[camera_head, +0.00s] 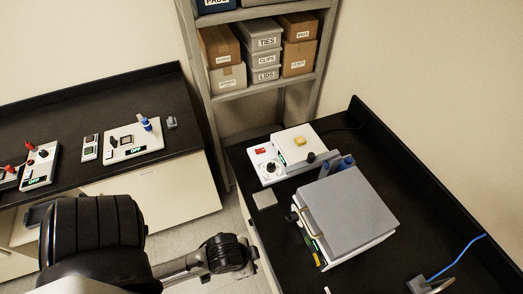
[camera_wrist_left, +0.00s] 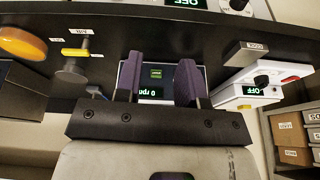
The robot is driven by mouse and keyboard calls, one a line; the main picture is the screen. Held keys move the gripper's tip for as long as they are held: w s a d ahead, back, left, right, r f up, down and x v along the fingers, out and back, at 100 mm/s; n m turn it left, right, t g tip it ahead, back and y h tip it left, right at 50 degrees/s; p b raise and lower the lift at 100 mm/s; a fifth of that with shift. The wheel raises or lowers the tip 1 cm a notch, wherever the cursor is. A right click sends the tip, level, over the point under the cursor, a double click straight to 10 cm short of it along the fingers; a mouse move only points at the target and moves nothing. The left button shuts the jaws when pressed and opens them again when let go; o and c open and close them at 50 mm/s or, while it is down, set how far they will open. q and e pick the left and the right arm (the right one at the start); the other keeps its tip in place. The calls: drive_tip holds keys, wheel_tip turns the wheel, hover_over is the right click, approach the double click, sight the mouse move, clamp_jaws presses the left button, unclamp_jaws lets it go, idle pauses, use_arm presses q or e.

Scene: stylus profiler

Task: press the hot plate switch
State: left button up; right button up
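My left gripper (camera_wrist_left: 158,78) shows in the left wrist view with its two purple-padded fingers apart and nothing between them. A display unit reading "0 rpm" (camera_wrist_left: 152,92) shows beyond the gap between the fingers. At the right of that view is a white unit (camera_wrist_left: 288,78) with a red switch, a dark knob and a display reading "OFF". In the head view, a white unit (camera_head: 312,151) with a red switch (camera_head: 260,151), a knob and a yellow block stands on the right bench. I cannot tell for sure which unit is the hot plate. My right gripper is not in view.
A grey-topped box-shaped instrument (camera_head: 347,209) stands on the right bench (camera_head: 420,180). A shelf (camera_head: 265,88) with labelled boxes stands between the benches. Floor shows between them.

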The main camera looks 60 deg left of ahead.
use_arm(q)
drive_tip(key=shift+c, duration=0.4)
